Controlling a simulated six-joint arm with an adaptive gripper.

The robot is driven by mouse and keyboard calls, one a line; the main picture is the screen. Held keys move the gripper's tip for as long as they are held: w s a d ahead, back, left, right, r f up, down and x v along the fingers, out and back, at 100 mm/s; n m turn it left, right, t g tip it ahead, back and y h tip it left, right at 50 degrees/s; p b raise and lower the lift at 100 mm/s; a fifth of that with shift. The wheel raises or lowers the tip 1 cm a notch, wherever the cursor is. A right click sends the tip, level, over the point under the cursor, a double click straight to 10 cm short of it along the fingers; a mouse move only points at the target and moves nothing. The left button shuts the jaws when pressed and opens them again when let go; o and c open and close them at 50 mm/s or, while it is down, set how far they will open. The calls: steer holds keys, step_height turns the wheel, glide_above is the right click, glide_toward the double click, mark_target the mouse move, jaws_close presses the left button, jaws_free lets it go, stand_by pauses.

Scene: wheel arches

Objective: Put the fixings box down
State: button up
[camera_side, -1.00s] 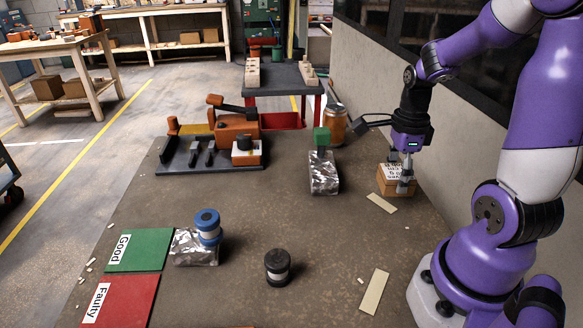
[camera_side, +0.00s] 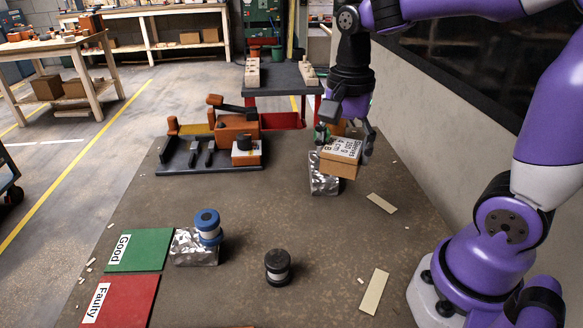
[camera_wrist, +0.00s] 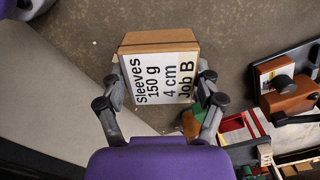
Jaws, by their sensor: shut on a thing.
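The fixings box (camera_side: 341,164) is a small brown cardboard box with a white label reading "Sleeves 150 g 4 cm Job B". My gripper (camera_side: 345,141) is shut on it and holds it up, slightly tilted, above the back right of the table. In the wrist view the box (camera_wrist: 160,44) sits between the two fingers of my gripper (camera_wrist: 160,80). The gap under the box is hard to judge.
A green "Good" mat (camera_side: 145,250) and a red "Faulty" mat (camera_side: 125,302) lie at the front left. A blue-capped spool (camera_side: 208,226) stands by another foil packet (camera_side: 190,250). A black spool (camera_side: 278,266) stands mid-front. An orange fixture (camera_side: 236,127) stands behind. The table's middle is clear.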

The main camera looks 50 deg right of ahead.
steer(key=w+a+r+n, duration=0.1)
steer(key=n, duration=0.4)
steer(key=w+a+r+n, duration=0.1)
steer(key=n, duration=0.3)
steer(key=w+a+r+n, duration=0.1)
steer(key=n, duration=0.4)
steer(key=shift+w+n, duration=0.3)
steer(key=shift+w, duration=0.1)
steer(key=s+a+f+n, duration=0.4)
steer(key=s+a, duration=0.3)
steer(key=a, duration=0.5)
steer(key=s+a+f+n, duration=0.4)
steer(key=s+a+n, duration=0.15)
steer(key=a, duration=0.55)
steer(key=shift+m, duration=0.25)
steer(key=f, duration=0.3)
steer(key=s+f, duration=0.1)
steer(key=f, duration=0.4)
steer(key=shift+s+a+f, duration=0.25)
steer(key=shift+a+f, duration=0.1)
steer(key=shift+a, duration=0.05)
steer(key=shift+f, duration=0.15)
steer(key=o, duration=1.2)
